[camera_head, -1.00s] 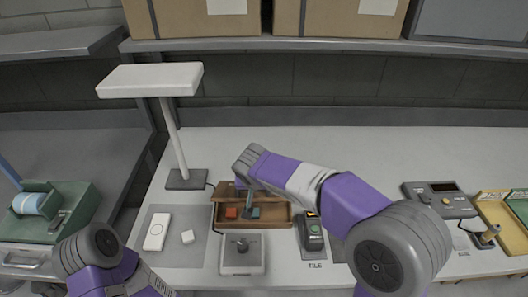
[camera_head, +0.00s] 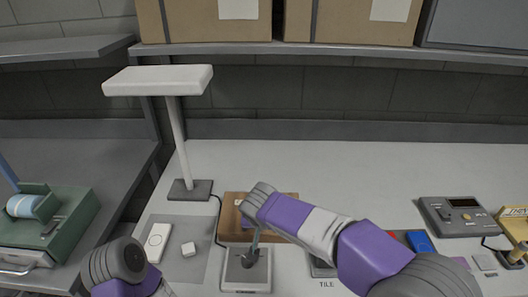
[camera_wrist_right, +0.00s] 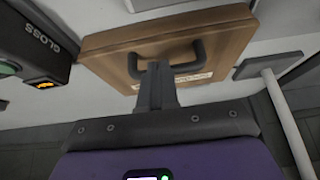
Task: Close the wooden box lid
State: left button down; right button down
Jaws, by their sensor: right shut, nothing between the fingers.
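The wooden box (camera_head: 234,230) stands on the bench behind the grey joystick unit. Its brown lid lies down over it and hides the inside; I cannot tell whether it is fully flush. In the right wrist view the box (camera_wrist_right: 215,35) shows a dark handle (camera_wrist_right: 190,62) and a pale label. My right gripper (camera_head: 253,249) is shut and empty, in front of the lid in the head view. In the wrist view its fingers (camera_wrist_right: 156,78) overlap the handle; contact is unclear. My left arm shows at bottom left, but its gripper is out of view.
The grey joystick unit (camera_head: 246,275) stands just in front of the box. A white lamp (camera_head: 178,140) stands behind left. A white remote and cube lie on a grey mat (camera_head: 190,225). A gloss meter (camera_wrist_right: 35,50) is beside the box. The back of the bench is clear.

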jog(key=shift+s, duration=0.1)
dwell(0.3)
jog(key=s+r+p, duration=0.4)
jog(key=s+r, duration=0.5)
jog(key=shift+r, duration=0.2)
jog(key=shift+a, duration=0.1)
